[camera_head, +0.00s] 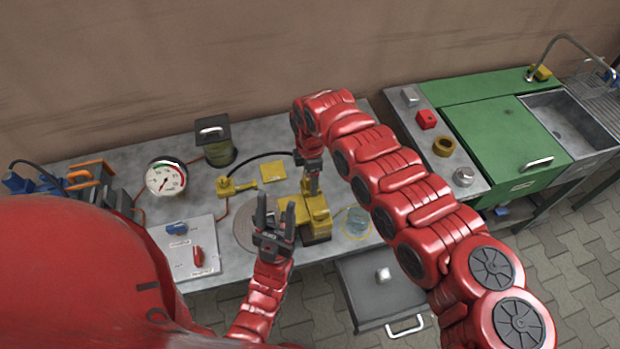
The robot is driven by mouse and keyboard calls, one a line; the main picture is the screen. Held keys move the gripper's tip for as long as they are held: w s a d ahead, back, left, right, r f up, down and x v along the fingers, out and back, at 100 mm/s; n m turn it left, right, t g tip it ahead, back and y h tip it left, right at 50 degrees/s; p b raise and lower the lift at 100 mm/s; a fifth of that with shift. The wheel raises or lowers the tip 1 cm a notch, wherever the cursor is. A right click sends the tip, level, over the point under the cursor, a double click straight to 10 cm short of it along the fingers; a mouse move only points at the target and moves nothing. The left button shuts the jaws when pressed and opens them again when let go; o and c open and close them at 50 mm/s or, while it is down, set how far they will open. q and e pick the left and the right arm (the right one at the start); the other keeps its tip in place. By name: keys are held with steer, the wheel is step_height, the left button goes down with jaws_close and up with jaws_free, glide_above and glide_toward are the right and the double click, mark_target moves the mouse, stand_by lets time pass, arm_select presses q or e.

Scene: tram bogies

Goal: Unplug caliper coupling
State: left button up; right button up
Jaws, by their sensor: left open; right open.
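A yellow caliper (318,217) stands on the grey workbench, beside a round metal disc (243,232). A black hose (262,157) arcs from a yellow fitting (237,187) on the left towards my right gripper. My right gripper (312,188) points down at the caliper's top from above; its fingers are open, and it hides the hose's end and any coupling there. I cannot tell whether it touches the caliper. My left gripper (276,212) is open in front of the caliper's left side, its two fingers pointing away from me, with nothing seen between them.
A pressure gauge (165,178), a dark canister (215,140) and a panel with a blue lever (177,228) and a red lever (198,257) are on the left. A glass dish (356,222) sits right of the caliper. A green cabinet (505,140) and sink (572,126) stand right.

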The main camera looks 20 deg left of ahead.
stand_by(0.5)
jaws_close()
steer(key=shift+r, duration=0.2)
stand_by(0.3)
steer(key=shift+r+p, duration=0.55)
steer(key=shift+r, duration=2.3)
